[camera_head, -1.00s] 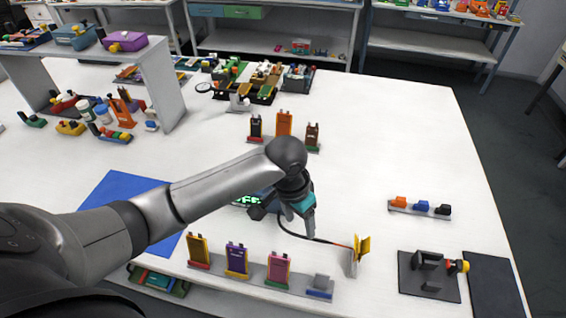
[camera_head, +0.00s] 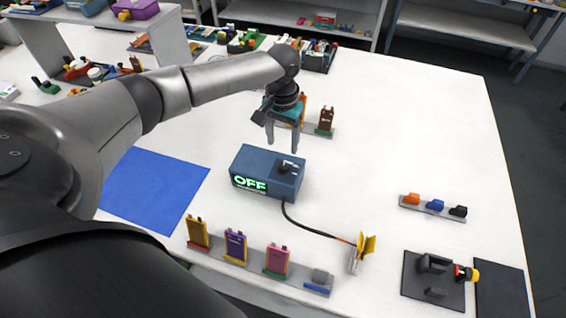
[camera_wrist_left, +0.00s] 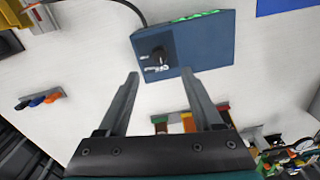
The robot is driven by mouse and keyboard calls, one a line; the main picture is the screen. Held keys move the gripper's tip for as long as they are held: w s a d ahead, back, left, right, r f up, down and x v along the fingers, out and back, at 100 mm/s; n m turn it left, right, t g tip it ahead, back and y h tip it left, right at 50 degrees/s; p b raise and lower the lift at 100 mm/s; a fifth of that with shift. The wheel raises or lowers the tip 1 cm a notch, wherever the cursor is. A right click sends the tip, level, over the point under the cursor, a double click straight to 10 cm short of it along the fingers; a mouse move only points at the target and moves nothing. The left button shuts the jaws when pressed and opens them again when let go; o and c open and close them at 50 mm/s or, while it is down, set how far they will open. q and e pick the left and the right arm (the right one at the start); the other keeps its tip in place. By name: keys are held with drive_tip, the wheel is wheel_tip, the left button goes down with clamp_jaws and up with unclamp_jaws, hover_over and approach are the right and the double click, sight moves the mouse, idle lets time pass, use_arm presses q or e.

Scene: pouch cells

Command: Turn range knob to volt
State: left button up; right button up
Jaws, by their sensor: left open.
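A blue meter box (camera_head: 267,173) stands on the white table, with a lit green display reading OFF (camera_head: 249,184). The black range knob (camera_head: 286,167) is on its top face, near small white markings. The left wrist view also shows the knob (camera_wrist_left: 158,55) on the box (camera_wrist_left: 188,50). My left gripper (camera_head: 282,148) is open and empty, pointing down above and just behind the box. In the left wrist view its two fingers (camera_wrist_left: 160,74) are spread wide, with the knob beyond the tips, between their directions. My right gripper is not in view.
A black cable (camera_head: 318,230) runs from the box to a yellow clip (camera_head: 366,244). Upright pouch cells (camera_head: 236,246) stand in a rack in front. A blue mat (camera_head: 155,190) lies left, and a black fixture (camera_head: 433,280) lies right.

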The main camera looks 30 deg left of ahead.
sight(283, 166)
use_arm(q)
wheel_tip(283, 166, down, 9)
drive_tip(key=shift+f+b, duration=0.15)
drive_tip(key=shift+b, duration=0.5)
drive_tip(key=shift+c, duration=0.3)
clamp_jaws()
